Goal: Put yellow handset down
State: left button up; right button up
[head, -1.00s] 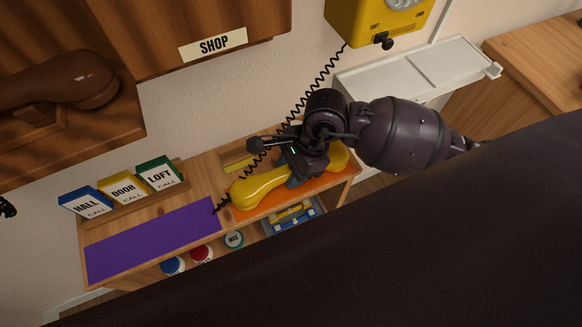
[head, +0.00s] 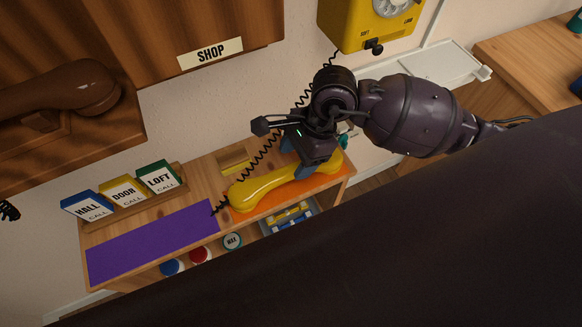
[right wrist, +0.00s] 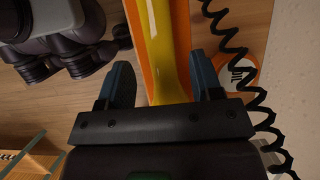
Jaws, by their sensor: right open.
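The yellow handset (head: 262,188) lies on the orange mat (head: 275,204) at the right end of the wooden shelf. It also shows in the right wrist view (right wrist: 160,45). My right gripper (head: 315,152) is over the handset's right part. Its blue fingers stand apart on either side of the handle, with gaps showing in the right wrist view (right wrist: 162,75). A black coiled cord (head: 258,160) runs from the handset's left end up toward the yellow wall phone (head: 365,22). A dark part at the head view's left edge may be my left gripper (head: 8,211); its jaws are unclear.
A purple mat (head: 150,240) lies bare on the shelf's left. Blue, yellow and green call cards (head: 124,191) stand behind it. A brown handset (head: 60,88) rests at upper left. A grey tray (head: 290,222) with blue and yellow pieces sits below the shelf top.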

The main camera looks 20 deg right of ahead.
jog(key=v, duration=0.4)
jog(key=shift+d+r+p, duration=0.15)
jog(key=shift+r+p, duration=0.2)
jog(key=shift+r, duration=0.05)
jog(key=shift+v, duration=0.75)
jog(key=shift+s, duration=0.1)
